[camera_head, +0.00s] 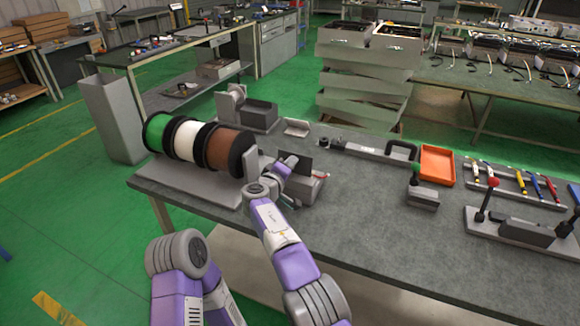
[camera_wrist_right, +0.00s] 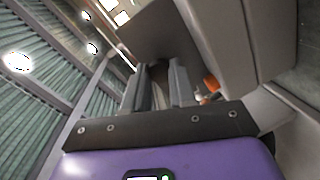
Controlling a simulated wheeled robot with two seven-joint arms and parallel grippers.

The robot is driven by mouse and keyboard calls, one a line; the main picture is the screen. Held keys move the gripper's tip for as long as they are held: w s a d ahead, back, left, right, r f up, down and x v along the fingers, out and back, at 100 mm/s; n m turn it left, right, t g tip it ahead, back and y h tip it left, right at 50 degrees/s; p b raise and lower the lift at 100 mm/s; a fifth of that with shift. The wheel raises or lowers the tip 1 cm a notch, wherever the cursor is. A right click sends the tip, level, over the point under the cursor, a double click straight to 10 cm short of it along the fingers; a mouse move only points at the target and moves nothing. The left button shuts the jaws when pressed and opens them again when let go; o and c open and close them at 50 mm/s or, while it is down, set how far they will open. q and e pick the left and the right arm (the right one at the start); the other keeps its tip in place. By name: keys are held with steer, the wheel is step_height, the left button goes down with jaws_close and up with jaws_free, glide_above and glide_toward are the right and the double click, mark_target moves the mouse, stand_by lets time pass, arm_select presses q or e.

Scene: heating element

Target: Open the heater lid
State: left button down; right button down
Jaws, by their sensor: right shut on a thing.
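The heater (camera_head: 308,190) is a small grey box on the workbench, just right of the wire spools. Its lid (camera_head: 302,164) shows as a dark flat panel standing up above the box. My right gripper (camera_head: 287,165) is at the lid's left side. In the right wrist view, the fingers of this gripper (camera_wrist_right: 159,88) are close around the lower edge of the lid (camera_wrist_right: 150,35), a brownish-grey plate. They are shut on it. The exact contact is partly hidden. My left gripper is not in view.
Green, white and brown wire spools (camera_head: 190,142) stand close left of the heater. A grey device (camera_head: 250,110) is behind it. An orange tray (camera_head: 437,166), a tool rack (camera_head: 515,185) and a lever tool (camera_head: 515,228) lie to the right. The bench (camera_head: 370,220) front is clear.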

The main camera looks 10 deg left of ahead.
steer(key=c, duration=0.9)
jaws_free()
steer(key=shift+s, duration=0.1)
steer(key=shift+b+v, duration=0.8)
steer(key=shift+v, duration=2.9)
